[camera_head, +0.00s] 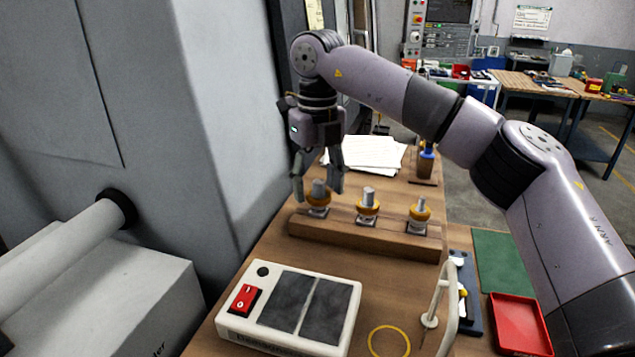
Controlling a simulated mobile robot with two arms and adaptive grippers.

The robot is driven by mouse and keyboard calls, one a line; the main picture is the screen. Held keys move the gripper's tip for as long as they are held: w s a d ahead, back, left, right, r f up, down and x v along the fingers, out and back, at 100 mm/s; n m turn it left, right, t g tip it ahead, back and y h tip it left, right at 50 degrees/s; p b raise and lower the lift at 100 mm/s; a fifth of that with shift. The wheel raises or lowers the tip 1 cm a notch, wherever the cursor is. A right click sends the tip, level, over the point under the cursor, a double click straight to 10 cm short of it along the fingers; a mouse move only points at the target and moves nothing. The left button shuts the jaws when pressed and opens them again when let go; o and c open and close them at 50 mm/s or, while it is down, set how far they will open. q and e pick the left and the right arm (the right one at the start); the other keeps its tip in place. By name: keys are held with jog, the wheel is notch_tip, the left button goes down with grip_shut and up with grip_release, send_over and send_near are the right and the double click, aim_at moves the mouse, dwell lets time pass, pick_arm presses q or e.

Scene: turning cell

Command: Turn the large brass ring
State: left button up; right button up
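Three brass rings sit on posts in a row on a wooden block (345,236). The left ring (317,202) looks the largest and has the thickest post. The middle ring (367,206) and the right ring (420,213) look smaller. My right gripper (317,187) points down over the left ring, its fingers spread to either side of the post. The fingertips are close to the ring; I cannot tell whether they touch it. The fingers partly cover the ring's sides. My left gripper is not in view.
A white box with a red switch (243,300) stands in front of the block. A yellow hoop (388,342), a white stand (447,300) and a red tray (520,325) lie to its right. A grey cabinet wall (215,130) borders the left.

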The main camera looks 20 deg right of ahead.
aim_at(317, 181)
jog(key=shift+o, duration=0.4)
notch_tip(317, 181, up, 12)
dwell(0.4)
jog(key=shift+f, duration=0.15)
